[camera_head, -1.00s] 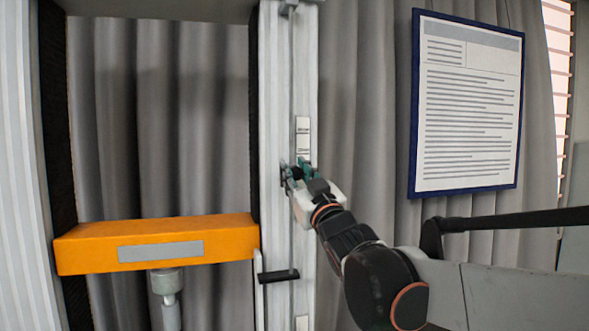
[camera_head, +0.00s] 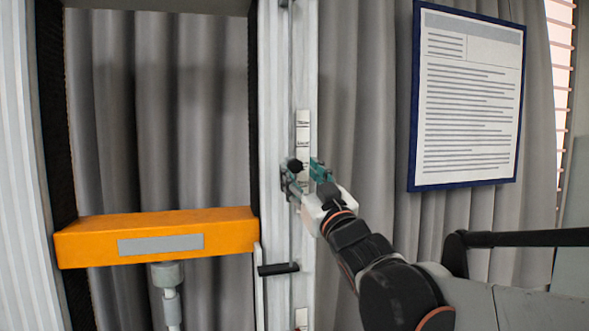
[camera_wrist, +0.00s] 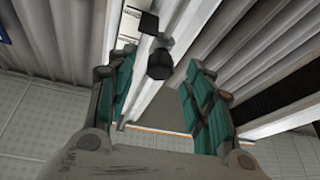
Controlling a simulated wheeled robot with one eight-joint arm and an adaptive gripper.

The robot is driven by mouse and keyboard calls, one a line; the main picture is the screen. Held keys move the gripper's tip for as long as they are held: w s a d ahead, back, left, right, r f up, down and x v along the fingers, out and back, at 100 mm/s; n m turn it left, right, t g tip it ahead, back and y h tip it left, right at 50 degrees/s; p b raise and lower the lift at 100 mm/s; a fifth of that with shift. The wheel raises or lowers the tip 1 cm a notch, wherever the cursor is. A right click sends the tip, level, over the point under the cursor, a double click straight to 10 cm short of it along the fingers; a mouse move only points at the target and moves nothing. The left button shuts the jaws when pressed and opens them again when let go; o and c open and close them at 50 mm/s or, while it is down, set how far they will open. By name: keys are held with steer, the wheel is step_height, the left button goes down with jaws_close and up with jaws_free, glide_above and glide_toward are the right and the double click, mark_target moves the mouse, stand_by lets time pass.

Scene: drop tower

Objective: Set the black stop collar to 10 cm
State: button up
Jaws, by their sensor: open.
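A black round knob (camera_head: 294,165) sits on the white upright column, at a small dark fitting on the thin vertical rod; I take it for the stop collar's knob. In the wrist view the knob (camera_wrist: 160,64) shows between and beyond my finger pads, with a black block (camera_wrist: 148,23) near it. My gripper (camera_head: 305,175) is open at the column, its teal fingers either side of the knob, apparently not touching it. A white scale strip (camera_head: 302,140) with dark marks runs up the column; its marks are too small to read.
An orange crosshead (camera_head: 150,236) with a grey plate spans the left of the column. A black bar (camera_head: 278,269) juts from the column below the knob. A framed notice (camera_head: 467,97) hangs at right before grey curtains.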

steer(key=v, duration=0.8)
steer(key=s+d+f+m+g+h+b, duration=0.2)
steer(key=d+f+h+b, duration=0.3)
steer(key=f, duration=0.6)
steer(key=s+d+f+m+g+b, duration=0.1)
steer(key=d+f+b, duration=0.2)
steer(key=f+b, duration=0.5)
steer(key=s+d+f+m+g+h+b, duration=0.2)
steer(key=d+f+h+b, duration=0.15)
steer(key=f, duration=0.95)
steer(key=s+d+f+g+b, duration=0.1)
steer(key=s+f+g+b, duration=0.2)
steer(key=f, duration=0.7)
steer(key=s+d+f+m+g+b, duration=0.1)
steer(key=s+f+g+b, duration=0.1)
steer(key=s+f+b, duration=0.4)
steer(key=s+d+f+g+b, duration=0.1)
steer(key=s+f+g+b, duration=0.2)
steer(key=f, duration=1.2)
steer(key=s+b, duration=0.2)
steer(key=s, duration=0.2)
steer(key=shift+d+g, duration=0.3)
